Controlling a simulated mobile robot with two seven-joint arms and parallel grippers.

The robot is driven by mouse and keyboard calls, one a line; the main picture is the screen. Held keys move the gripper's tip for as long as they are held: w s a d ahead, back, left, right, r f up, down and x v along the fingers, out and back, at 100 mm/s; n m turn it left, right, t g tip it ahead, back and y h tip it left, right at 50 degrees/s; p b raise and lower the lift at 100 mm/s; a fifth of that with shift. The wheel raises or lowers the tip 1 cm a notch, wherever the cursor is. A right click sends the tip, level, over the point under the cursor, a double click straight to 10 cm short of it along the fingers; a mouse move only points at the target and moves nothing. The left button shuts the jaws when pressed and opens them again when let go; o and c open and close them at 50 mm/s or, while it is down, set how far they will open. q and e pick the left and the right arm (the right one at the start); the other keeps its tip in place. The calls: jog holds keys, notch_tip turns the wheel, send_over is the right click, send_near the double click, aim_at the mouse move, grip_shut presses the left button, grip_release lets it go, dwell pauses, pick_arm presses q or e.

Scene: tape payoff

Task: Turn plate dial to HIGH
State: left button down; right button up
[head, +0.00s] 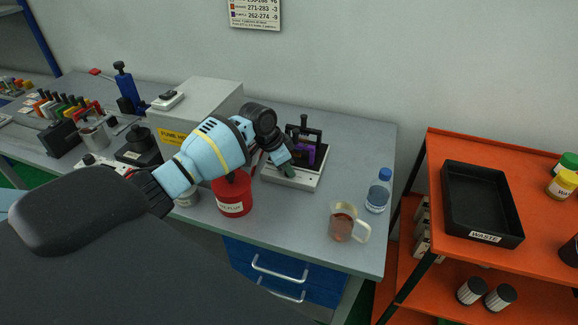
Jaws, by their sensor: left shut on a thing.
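A low device with a pale base (306,183) stands near the back of the grey bench, carrying a black upright frame and a purple block (304,153). My left gripper (287,170) reaches over its front left part, pointing down. Its fingers are shut on a small part there, which may be the dial; they hide it, and no dial marking or HIGH label can be read. Another pale unit (92,160) with a dark knob is at the left of the bench, partly behind my arm. My right gripper is not in view.
A red labelled pot (232,196) stands close below my left forearm. A beaker of reddish liquid (343,223) and a blue-capped bottle (378,191) stand to the right. A grey box (200,106) is behind. An orange shelf holds a black waste tray (447,206).

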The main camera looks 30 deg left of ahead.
pick_arm(q)
jog(key=shift+f+m+g+b, duration=0.2)
jog(key=shift+m+g+b, duration=0.2)
jog(key=shift+m, duration=0.8)
jog(key=shift+r+m+g+h+b, duration=0.1)
jog(key=shift+m+g+h+b, duration=0.35)
jog(key=shift+m, duration=0.55)
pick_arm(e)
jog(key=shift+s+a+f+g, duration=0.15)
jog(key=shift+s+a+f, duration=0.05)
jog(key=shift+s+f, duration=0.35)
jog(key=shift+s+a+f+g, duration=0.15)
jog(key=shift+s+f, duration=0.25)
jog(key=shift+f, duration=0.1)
pick_arm(q)
jog(key=c, duration=1.3)
grip_release()
jog(key=shift+w, duration=0.1)
jog(key=shift+o, duration=0.3)
jog(key=shift+r, duration=0.1)
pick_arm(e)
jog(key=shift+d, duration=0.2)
pick_arm(q)
jog(key=shift+a+r+t, duration=0.1)
jog(key=shift+r+t, duration=0.05)
jog(key=shift+t, duration=0.1)
